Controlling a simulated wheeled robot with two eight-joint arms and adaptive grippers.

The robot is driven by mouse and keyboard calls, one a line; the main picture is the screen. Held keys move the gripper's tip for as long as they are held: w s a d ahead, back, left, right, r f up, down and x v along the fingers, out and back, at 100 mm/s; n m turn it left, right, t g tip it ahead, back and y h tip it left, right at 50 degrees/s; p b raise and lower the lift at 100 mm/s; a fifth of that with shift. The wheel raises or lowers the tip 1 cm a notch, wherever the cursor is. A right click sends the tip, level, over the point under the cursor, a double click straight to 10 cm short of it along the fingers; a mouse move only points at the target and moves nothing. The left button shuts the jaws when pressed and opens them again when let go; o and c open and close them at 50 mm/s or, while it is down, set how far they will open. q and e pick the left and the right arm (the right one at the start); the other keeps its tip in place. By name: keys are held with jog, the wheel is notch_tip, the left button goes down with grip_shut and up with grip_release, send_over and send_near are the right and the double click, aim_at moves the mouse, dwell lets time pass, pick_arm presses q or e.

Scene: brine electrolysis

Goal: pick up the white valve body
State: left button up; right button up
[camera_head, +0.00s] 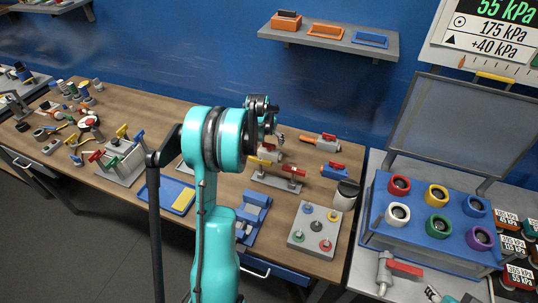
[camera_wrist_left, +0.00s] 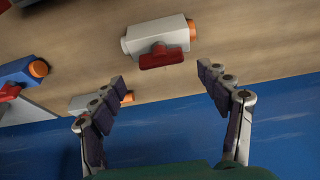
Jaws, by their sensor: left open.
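A white valve body (camera_wrist_left: 158,37) with a red handle and an orange end lies on the wooden bench. It shows in the left wrist view at top centre, ahead of the fingertips. In the head view it is partly hidden beside my gripper. A second white valve body (camera_head: 326,142) with a red handle and orange end lies further right; in the wrist view it is partly behind a finger. My left gripper (camera_wrist_left: 168,78) is open and empty, its fingers apart and not touching the first valve. In the head view the gripper (camera_head: 268,127) is partly hidden by my arm. My right gripper is not in view.
A blue valve (camera_head: 334,171) with a red handle lies at the right. A stand with yellow and red parts (camera_head: 272,182), a grey knob plate (camera_head: 317,226) and a dark-lidded jar (camera_head: 345,196) are nearby. The blue wall (camera_head: 150,50) rises behind the bench.

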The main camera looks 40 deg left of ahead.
aim_at(269, 144)
pick_arm(q)
jog(key=x, duration=0.2)
jog(key=b+x, duration=0.1)
jog(key=x, duration=0.1)
jog(key=shift+s+f, duration=0.1)
jog(key=shift+s, duration=0.25)
jog(key=shift+w+a+f, duration=0.1)
jog(key=shift+w+f, duration=0.05)
jog(key=shift+f, duration=0.05)
jog(key=shift+r, duration=0.1)
jog(key=c, duration=0.4)
grip_shut()
